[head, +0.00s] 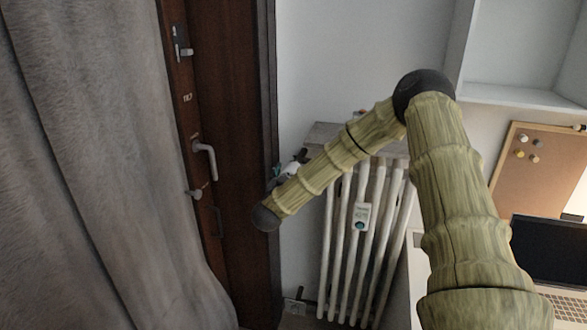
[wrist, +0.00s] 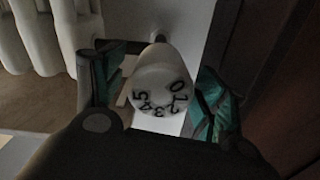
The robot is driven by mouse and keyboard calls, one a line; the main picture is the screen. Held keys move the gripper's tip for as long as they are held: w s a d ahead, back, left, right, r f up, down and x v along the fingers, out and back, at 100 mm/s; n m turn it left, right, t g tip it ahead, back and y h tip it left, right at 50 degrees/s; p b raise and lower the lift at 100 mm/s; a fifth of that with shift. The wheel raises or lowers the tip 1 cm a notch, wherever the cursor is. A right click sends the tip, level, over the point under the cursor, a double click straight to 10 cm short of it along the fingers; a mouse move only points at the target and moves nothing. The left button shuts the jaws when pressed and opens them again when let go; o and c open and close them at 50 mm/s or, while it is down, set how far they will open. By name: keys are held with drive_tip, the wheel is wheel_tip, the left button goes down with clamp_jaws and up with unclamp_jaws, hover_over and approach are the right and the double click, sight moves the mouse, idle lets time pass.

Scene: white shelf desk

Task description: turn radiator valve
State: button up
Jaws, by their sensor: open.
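The radiator valve (wrist: 160,82) is a white knob with dark numbers on its face, on a pipe in the wrist view. My gripper (wrist: 155,90) is open, with one teal-lined finger on each side of the knob. Small gaps seem to show beside the knob; I cannot tell whether either finger touches it. Part of my gripper (head: 290,168) shows behind my arm near the radiator's upper left.
A dark brown door (head: 230,150) with a handle stands left of the radiator, and a grey curtain (head: 90,180) hangs further left. A small white device (head: 361,215) is on the radiator's front. A corkboard (head: 540,165) and a black screen (head: 548,250) are at the right.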

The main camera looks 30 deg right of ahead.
sight(293, 170)
drive_tip(key=shift+p+x, duration=0.4)
drive_tip(key=shift+x, duration=1.55)
drive_tip(key=c, duration=0.8)
drive_tip(key=shift+c, duration=0.2)
